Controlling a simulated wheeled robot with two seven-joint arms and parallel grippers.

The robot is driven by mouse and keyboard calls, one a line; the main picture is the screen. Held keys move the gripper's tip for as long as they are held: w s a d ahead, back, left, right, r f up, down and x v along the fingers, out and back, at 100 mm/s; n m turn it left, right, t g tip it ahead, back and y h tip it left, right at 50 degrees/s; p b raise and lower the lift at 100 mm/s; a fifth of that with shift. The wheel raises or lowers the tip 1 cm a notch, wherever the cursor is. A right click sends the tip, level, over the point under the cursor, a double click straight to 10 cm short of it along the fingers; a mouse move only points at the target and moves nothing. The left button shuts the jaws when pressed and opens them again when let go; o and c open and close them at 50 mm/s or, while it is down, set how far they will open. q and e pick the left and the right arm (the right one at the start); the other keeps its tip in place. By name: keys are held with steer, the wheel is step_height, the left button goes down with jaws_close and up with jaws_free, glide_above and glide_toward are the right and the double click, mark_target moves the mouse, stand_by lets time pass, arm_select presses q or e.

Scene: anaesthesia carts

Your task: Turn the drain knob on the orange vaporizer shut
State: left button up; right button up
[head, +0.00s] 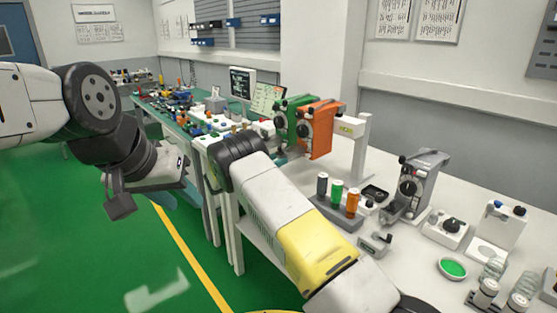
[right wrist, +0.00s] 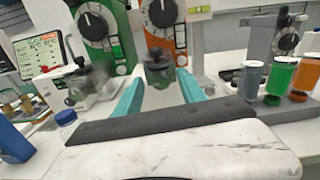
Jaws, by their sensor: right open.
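The orange vaporizer (head: 319,130) hangs beside the green vaporizer (head: 291,120) above the white worktop. In the right wrist view the orange vaporizer (right wrist: 180,38) has a dial at the top and a dark, glassy drain part (right wrist: 158,66) low on its front. My right gripper (right wrist: 160,84) is open, its two teal fingers pointing at that part, one on either side in the picture; I cannot tell whether they touch it. In the head view my right arm hides most of this gripper. My left gripper (head: 160,190) hangs over the green floor at left, its jaws unclear.
A grey vaporizer (head: 413,186) stands to the right on the worktop. A rack of capped bottles (head: 338,214) stands nearer. A monitor (right wrist: 40,54) and a blue-capped bottle (right wrist: 66,120) are left of my right gripper. A long green bench (head: 160,112) runs behind.

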jaws_close()
steer(key=shift+d+m, duration=0.1)
steer(key=shift+m, duration=1.3)
jaws_free()
steer(key=shift+s, duration=0.1)
